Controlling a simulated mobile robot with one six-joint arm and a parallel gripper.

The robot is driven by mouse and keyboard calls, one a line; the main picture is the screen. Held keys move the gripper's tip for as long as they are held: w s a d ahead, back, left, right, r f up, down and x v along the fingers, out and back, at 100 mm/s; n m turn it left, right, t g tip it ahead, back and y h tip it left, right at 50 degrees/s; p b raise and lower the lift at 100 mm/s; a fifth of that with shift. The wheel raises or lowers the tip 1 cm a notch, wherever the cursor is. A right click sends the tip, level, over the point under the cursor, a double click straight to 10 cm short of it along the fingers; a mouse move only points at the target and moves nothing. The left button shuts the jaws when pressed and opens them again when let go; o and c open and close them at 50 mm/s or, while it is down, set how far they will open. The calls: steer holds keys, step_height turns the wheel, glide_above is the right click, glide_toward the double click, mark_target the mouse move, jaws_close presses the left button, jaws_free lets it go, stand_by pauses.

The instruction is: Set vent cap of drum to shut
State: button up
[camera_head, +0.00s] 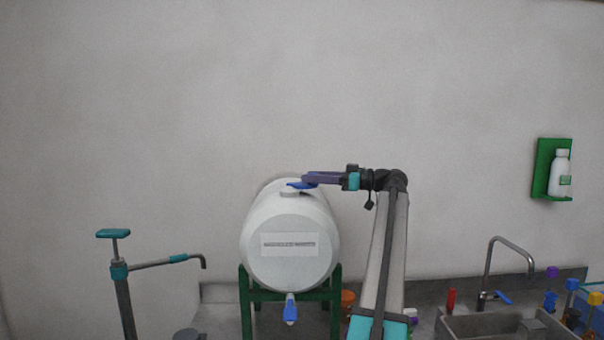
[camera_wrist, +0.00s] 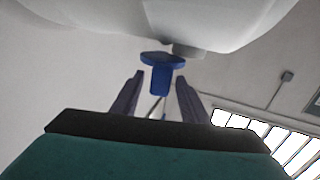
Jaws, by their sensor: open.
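A white drum (camera_head: 289,240) lies on its side on a green stand (camera_head: 247,300). Its blue vent cap (camera_head: 299,185) sits on top of the drum, beside my gripper's fingertips. In the wrist view the blue cap (camera_wrist: 160,70) shows a flat disc and a tab that reaches between my two fingers. My gripper (camera_head: 308,180) comes in from the right, level with the cap. In the wrist view my gripper (camera_wrist: 160,82) is open, with a finger on each side of the tab and gaps visible. A blue tap (camera_head: 290,310) hangs at the drum's lower front.
A hand pump (camera_head: 120,270) with a teal handle stands at the left. A sink (camera_head: 500,322) with a faucet (camera_head: 510,245) is at the right. A white bottle (camera_head: 560,172) sits in a green wall holder. The wall above the drum is clear.

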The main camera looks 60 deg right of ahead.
mark_target(302, 184)
steer(key=shift+p+x, duration=0.6)
steer(key=shift+x, duration=1.5)
steer(key=shift+c, duration=0.5)
steer(key=shift+a, duration=0.1)
jaws_close()
